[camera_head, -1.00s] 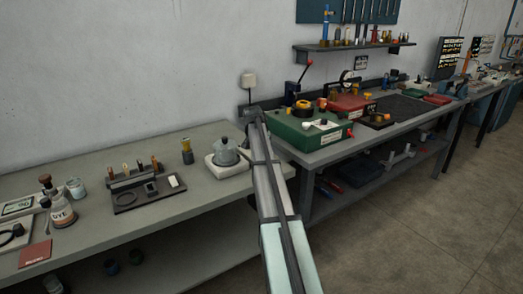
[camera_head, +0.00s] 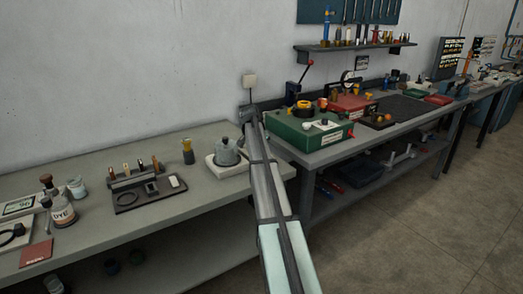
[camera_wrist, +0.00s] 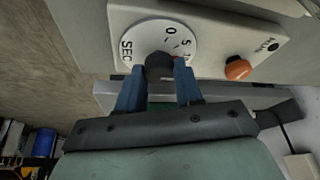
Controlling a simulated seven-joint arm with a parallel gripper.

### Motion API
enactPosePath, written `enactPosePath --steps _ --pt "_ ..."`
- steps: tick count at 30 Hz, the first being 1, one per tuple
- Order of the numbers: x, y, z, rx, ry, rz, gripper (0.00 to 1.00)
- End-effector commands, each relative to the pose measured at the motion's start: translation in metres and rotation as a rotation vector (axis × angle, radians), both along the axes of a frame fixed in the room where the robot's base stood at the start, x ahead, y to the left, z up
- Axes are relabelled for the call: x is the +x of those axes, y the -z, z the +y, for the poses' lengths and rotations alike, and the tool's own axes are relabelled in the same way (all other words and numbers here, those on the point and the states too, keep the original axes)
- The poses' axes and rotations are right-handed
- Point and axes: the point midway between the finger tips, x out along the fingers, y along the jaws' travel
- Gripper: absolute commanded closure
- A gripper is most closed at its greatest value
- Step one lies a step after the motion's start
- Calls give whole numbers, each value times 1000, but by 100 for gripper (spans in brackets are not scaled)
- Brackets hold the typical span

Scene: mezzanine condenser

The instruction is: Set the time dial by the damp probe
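In the wrist view, a white round dial (camera_wrist: 181,43) marked SEC with numbers sits on a pale panel (camera_wrist: 222,58). A black knob (camera_wrist: 160,66) stands at its middle. My gripper (camera_wrist: 160,72) has its two blue fingers on either side of this knob, and they look closed against it. The knob hides part of the dial face, so its setting is not readable. In the head view, my gripper end (camera_head: 249,108) is by the wall, near the gap between the benches.
An orange button (camera_wrist: 237,68) sits beside the dial. In the head view, a kettle (camera_head: 228,150) on a pale base stands left of my arm. A green box (camera_head: 310,130) with knobs stands close on the right. A dark tool holder (camera_head: 125,203) and dye bottle (camera_head: 61,212) are further left.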

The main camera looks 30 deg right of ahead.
Motion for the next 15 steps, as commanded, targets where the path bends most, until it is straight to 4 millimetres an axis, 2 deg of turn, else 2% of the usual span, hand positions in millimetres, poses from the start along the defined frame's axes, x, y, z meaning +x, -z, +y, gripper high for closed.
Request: enactPosePath --steps 1,8,15 --pt "-1 0 1 2 -1 1 61" --pt "0 0 1 1 -1 1 39" --pt "0 0 0 0 -1 0 39"
